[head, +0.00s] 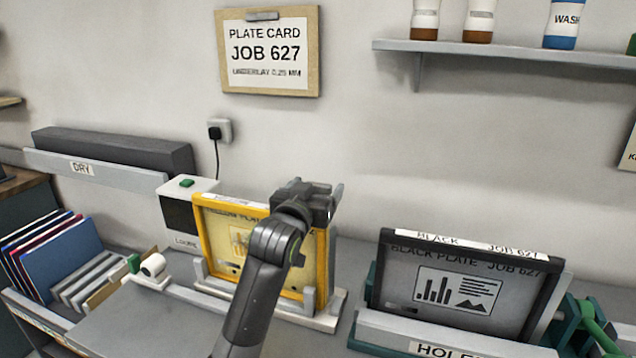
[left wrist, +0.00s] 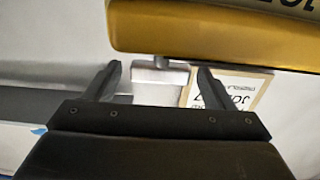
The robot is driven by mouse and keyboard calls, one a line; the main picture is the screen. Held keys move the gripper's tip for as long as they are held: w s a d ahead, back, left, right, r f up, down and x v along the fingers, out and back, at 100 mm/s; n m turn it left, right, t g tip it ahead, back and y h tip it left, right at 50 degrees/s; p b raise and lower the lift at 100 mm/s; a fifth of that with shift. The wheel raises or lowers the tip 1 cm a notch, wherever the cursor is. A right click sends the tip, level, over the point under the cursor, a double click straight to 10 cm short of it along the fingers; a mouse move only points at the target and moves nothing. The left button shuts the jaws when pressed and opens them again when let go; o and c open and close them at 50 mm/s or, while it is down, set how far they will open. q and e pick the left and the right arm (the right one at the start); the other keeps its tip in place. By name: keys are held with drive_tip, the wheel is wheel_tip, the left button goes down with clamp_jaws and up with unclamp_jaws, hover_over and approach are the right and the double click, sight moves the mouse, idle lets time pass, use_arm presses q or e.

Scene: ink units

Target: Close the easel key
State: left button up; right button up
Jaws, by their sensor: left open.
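A yellow-framed plate (head: 212,240) stands upright on a light grey easel stand (head: 325,318) in the middle of the head view. My left gripper (head: 337,200) is at the upper right part of this frame, with its arm crossing in front of the plate. In the left wrist view the open jaws (left wrist: 160,70) show below a yellow frame edge (left wrist: 200,32). A small grey stem with a crossbar (left wrist: 160,64) shows between the fingertips, apart from them; I cannot tell whether it is the easel key. My right gripper is not in view.
A white and green knob (head: 152,266) is at left. A job card (head: 268,50) hangs on the wall; a bottle shelf (head: 500,50) is upper right.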

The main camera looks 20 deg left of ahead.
use_arm(q)
drive_tip(key=shift+w, duration=0.7)
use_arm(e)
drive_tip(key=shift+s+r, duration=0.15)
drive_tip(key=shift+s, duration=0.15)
use_arm(q)
drive_tip(key=c, duration=1.4)
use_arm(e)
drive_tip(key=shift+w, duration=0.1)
